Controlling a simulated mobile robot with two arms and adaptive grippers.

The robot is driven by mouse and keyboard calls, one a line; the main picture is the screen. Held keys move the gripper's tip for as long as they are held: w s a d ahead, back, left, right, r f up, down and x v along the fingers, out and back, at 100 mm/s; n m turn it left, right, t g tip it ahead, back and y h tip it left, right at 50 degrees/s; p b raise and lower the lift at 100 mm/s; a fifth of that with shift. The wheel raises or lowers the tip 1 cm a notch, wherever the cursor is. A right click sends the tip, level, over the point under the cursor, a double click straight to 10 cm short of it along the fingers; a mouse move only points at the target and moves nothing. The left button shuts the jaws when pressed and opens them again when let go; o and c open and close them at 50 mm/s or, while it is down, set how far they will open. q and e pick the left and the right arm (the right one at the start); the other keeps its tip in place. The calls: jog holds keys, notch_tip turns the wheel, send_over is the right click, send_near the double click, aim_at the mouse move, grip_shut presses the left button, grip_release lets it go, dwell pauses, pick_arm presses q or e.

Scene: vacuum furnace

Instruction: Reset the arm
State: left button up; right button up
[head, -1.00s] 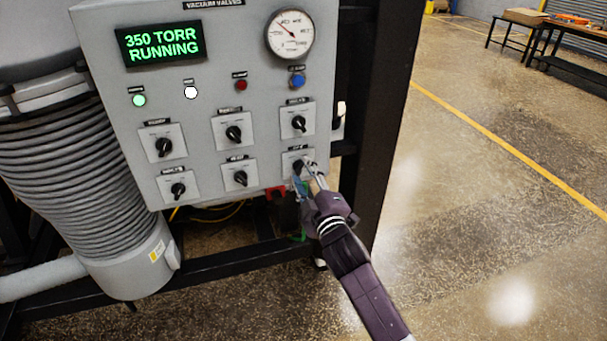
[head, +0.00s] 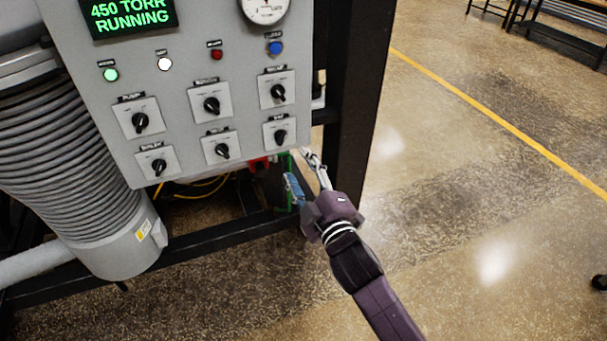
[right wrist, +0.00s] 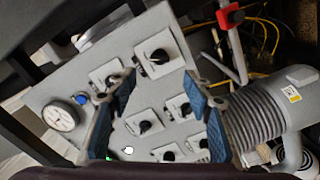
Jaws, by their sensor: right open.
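My right gripper (head: 300,172) is open and empty in the head view, just below and right of the lower right corner of the grey control panel (head: 185,75). It stands apart from the lower right knob (head: 280,136). In the right wrist view its two blue-padded fingers (right wrist: 158,105) are spread wide, with panel knobs seen between and beyond them. The display (head: 128,14) reads 450 TORR RUNNING. My left gripper is not in view.
A black frame post (head: 352,110) stands right of the panel, close to my right gripper. A ribbed grey hose (head: 60,140) hangs at the left. A red part (head: 259,164) and yellow cables (head: 205,187) lie below the panel.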

jog(key=shift+v, duration=1)
jog(key=d+f+m+g+h, duration=0.2)
jog(key=d+f+m+g, duration=0.1)
jog(key=f, duration=1.6)
jog(key=s+d+f+m+g+h, duration=0.15)
jog(key=s+f, duration=0.25)
jog(key=f, duration=0.4)
jog(key=s+d+f+m+g, duration=0.1)
jog(key=s+d+f+g, duration=0.2)
jog(key=f, duration=0.4)
jog(key=s+d+f+m+g, duration=0.15)
jog(key=s+f, duration=0.25)
jog(key=f, duration=0.4)
jog(key=s+d+f+m+g+h, duration=0.1)
jog(key=s+d+f+m+g, duration=0.15)
jog(key=s+f, duration=0.65)
jog(key=s+d+f+m+g+h, duration=0.1)
jog(key=s+d+f, duration=0.3)
jog(key=s+f, duration=0.5)
jog(key=s+d+f+m+g, duration=0.1)
jog(key=s+d+f+g, duration=0.1)
jog(key=s, duration=0.9)
jog(key=s+d+f+m+g, duration=0.1)
jog(key=s+d, duration=0.1)
jog(key=s, duration=0.9)
jog(key=shift+f+g, duration=0.35)
jog(key=shift+f, duration=0.05)
jog(key=shift+d+m, duration=0.1)
jog(key=shift+m, duration=0.15)
